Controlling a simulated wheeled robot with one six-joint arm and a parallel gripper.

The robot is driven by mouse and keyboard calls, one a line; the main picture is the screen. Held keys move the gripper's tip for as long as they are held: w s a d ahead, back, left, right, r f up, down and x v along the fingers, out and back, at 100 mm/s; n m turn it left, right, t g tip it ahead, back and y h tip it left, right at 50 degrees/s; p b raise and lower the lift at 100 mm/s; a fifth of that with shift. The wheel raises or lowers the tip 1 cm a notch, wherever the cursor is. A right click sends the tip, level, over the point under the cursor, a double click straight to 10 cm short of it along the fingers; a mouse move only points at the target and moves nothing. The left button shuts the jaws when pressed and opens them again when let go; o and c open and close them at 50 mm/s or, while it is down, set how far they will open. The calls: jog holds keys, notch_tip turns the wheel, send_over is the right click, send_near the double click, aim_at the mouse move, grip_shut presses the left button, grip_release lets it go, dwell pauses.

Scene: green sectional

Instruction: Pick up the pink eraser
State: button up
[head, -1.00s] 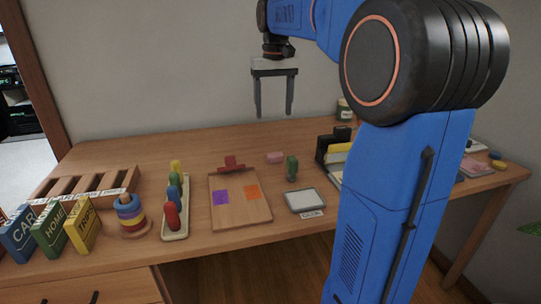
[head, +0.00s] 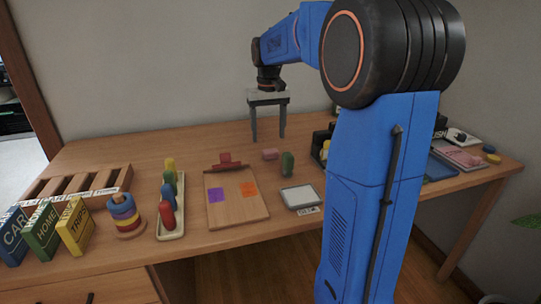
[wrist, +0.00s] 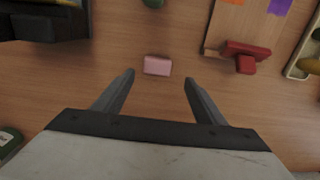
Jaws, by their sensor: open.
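The pink eraser (head: 270,154) lies on the wooden desk, right of the clipboard's red clip and just behind a green peg-like piece (head: 288,164). In the wrist view the eraser (wrist: 157,65) is a small pink block on bare wood, ahead of the fingertips and between their lines. My gripper (head: 268,140) is open and empty, pointing down above the back of the desk. In the wrist view its two fingers (wrist: 160,80) are wide apart, and neither touches the eraser.
The clipboard (head: 233,208) with purple and orange squares lies left of the eraser; its red clip (wrist: 246,55) is nearby. A dark holder (wrist: 45,22) stands on the other side. A tray (head: 180,228) of coloured pegs is further left. Bare wood surrounds the eraser.

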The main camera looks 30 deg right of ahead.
aim_at(271, 151)
jog(key=shift+s+d+f, duration=0.15)
jog(key=shift+f, duration=1.3)
jog(key=shift+s+d+f, duration=0.1)
jog(key=shift+s+f, duration=0.05)
jog(key=shift+f, duration=1.3)
jog(key=c, duration=1.1)
